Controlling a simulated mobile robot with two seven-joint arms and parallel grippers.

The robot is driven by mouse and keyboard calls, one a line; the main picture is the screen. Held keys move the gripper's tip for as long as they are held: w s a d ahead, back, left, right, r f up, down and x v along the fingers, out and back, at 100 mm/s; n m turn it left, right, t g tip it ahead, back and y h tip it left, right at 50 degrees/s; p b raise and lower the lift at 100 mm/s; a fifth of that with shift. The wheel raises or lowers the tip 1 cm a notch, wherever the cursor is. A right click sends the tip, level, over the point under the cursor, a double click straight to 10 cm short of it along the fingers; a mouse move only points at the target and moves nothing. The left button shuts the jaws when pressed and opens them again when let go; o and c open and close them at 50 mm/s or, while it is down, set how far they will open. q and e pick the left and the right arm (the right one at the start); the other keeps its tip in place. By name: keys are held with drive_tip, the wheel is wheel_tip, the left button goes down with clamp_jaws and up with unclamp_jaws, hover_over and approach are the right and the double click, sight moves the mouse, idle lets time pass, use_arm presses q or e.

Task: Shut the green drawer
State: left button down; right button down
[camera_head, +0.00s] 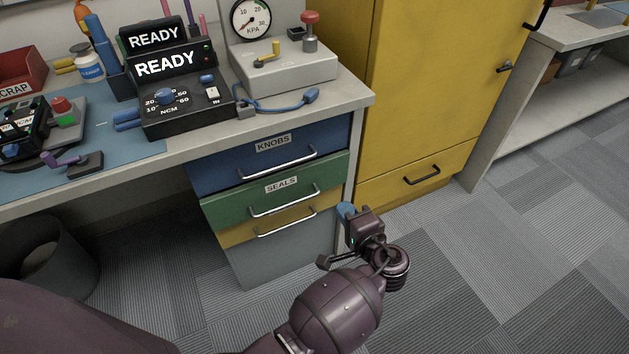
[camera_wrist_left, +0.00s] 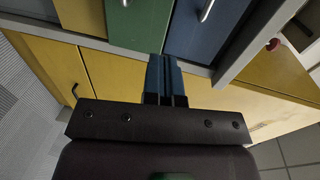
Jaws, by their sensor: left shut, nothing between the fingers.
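The green drawer (camera_head: 278,189), labelled SEALS, sits below the blue KNOBS drawer (camera_head: 270,155) in the unit under the bench. Its front looks nearly level with its neighbours; I cannot tell whether a small gap remains. It has a silver bar handle (camera_head: 285,203). It also shows at the top of the left wrist view (camera_wrist_left: 137,24). My left gripper (camera_head: 346,210) is shut and empty, its blue fingers by the right edge of the drawer fronts. In the left wrist view its fingertips (camera_wrist_left: 163,62) overlap the green-blue border; contact is unclear. My right gripper is out of view.
A yellow drawer (camera_head: 281,222) lies below the green one. A yellow cabinet (camera_head: 425,95) stands to the right. The bench top (camera_head: 350,97) overhangs the drawers and bears instruments. A dark bin (camera_head: 75,265) stands at the left. Carpet to the right is clear.

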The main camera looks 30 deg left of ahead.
use_arm(q)
drive_tip(key=s+a+f+t+y+b, duration=0.1)
drive_tip(key=s+a+b, duration=0.1)
drive_tip(key=s+a, duration=0.15)
drive_tip(key=b, duration=0.1)
approach(293, 172)
drive_tip(key=x, duration=0.6)
drive_tip(key=shift+w+a+f, duration=0.15)
drive_tip(key=shift+f, duration=0.05)
drive_tip(key=shift+w+a+r, duration=0.1)
drive_tip(key=shift+w+a, duration=0.2)
drive_tip(key=shift+a, duration=0.05)
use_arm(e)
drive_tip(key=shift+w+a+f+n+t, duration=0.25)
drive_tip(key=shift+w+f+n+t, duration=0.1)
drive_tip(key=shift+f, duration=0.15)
use_arm(q)
drive_tip(key=shift+x, duration=1.2)
drive_tip(key=shift+a+r, duration=0.15)
drive_tip(key=shift+r, duration=0.1)
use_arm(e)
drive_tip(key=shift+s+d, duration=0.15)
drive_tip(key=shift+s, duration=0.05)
